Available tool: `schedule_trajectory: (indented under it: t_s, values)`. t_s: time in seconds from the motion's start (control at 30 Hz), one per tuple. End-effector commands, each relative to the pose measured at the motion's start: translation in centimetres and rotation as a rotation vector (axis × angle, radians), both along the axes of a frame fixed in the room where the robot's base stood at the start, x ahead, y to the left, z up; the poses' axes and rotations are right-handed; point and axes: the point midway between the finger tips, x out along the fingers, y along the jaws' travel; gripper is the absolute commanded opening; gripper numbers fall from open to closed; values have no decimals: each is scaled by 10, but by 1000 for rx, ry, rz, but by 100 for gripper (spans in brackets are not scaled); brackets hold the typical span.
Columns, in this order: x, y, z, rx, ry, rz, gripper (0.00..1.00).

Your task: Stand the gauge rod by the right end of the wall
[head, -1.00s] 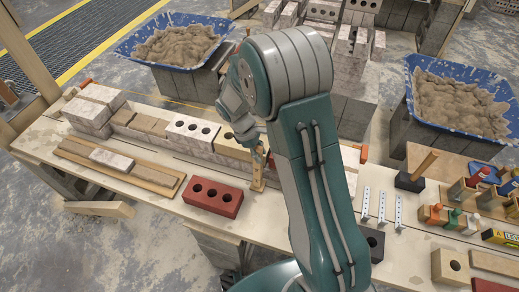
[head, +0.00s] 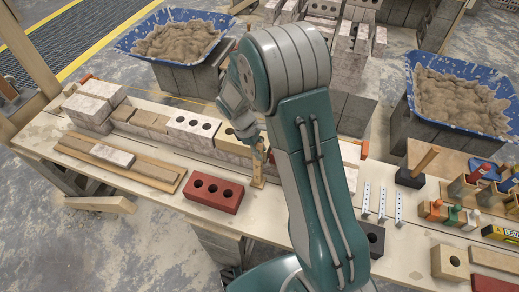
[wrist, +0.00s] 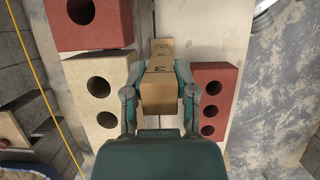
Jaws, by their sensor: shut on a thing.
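The gauge rod (head: 258,172) is a short tan wooden piece with dark marks, also seen in the wrist view (wrist: 159,88). My gripper (wrist: 158,92) is shut on it, with one finger on each side. The rod looks about upright in front of the wall; whether its foot touches the table cannot be told. The wall (head: 191,128) is a row of grey, cream and other bricks along the table. My arm hides part of its right side; a pale brick (head: 350,154) and an orange block (head: 364,149) show past the arm.
A loose red three-hole brick (head: 214,194) lies just left of the rod, close to my gripper in the wrist view (wrist: 213,100). Planks (head: 120,160) lie further left. Metal strips (head: 382,203) and a wood-handled tool (head: 411,178) lie right of my arm. Mortar tubs (head: 460,95) stand behind.

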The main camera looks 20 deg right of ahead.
Motion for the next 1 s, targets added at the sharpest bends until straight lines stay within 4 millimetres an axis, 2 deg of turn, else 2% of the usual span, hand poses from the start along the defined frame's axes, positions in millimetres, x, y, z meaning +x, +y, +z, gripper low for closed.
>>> schedule_trajectory:
  t_s: [0.03,0.07,0.1,0.13,0.57,0.67,1.0]
  values:
    - [0,0,0,0,0,0,41]
    - [0,0,0,0,0,0,54]
    - [0,0,0,0,0,0,72]
    - [0,0,0,0,0,0,76]
    - [1,1,3,0,0,0,76]
    - [4,5,13,0,-3,1,76]
    - [21,28,77,0,-4,2,76]
